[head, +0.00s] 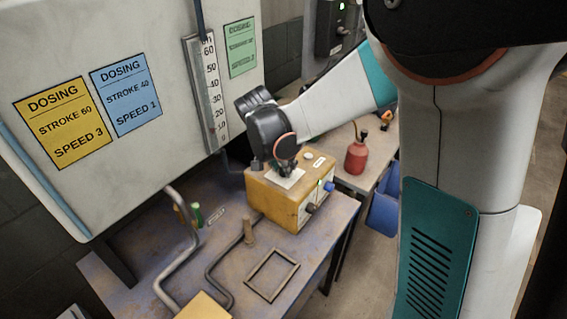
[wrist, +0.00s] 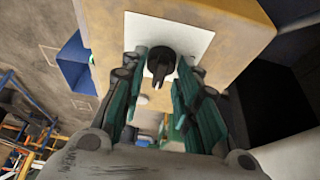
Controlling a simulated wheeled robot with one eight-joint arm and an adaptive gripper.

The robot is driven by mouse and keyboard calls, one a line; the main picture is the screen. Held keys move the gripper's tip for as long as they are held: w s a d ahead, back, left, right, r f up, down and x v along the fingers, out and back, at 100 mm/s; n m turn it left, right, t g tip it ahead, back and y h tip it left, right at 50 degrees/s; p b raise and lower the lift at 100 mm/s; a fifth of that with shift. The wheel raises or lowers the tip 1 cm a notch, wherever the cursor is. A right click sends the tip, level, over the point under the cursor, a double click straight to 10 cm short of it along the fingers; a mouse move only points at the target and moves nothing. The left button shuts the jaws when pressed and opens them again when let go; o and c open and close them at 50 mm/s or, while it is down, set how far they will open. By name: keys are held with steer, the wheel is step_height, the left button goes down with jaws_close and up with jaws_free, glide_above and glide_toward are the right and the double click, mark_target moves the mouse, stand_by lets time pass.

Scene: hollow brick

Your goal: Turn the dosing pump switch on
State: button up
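The dosing pump appears to be the yellow box (head: 275,200) on the workbench. A black switch knob (wrist: 161,62) with a pointer sits on a white plate (wrist: 195,38) on a face of the box. In the head view this plate (head: 290,180) lies on top of the box, and the knob is hidden by my gripper (head: 287,170). In the wrist view my gripper (wrist: 161,85) is open, with its green fingers on either side of the knob. Small gaps show beside the knob; I cannot tell whether either finger touches it.
The box front has a black knob (head: 311,208), a blue knob (head: 329,186) and a small green light. A red bottle (head: 356,157) stands on a table behind, above a blue bin (head: 384,210). An empty frame (head: 271,275) and bent pipes are on the bench. A sign panel (head: 100,170) rises left.

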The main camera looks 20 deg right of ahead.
steer(key=v, duration=1.2)
steer(key=s+d+n+t+y, duration=0.2)
steer(key=s+n, duration=0.3)
steer(key=s, duration=0.5)
steer(key=s+d+n+t+y, duration=0.1)
steer(key=s+d+n+t, duration=0.1)
steer(key=s+n, duration=0.4)
steer(key=shift+s+d+r+y, duration=0.3)
steer(key=shift+s+d+y, duration=0.1)
steer(key=shift+s, duration=1.8)
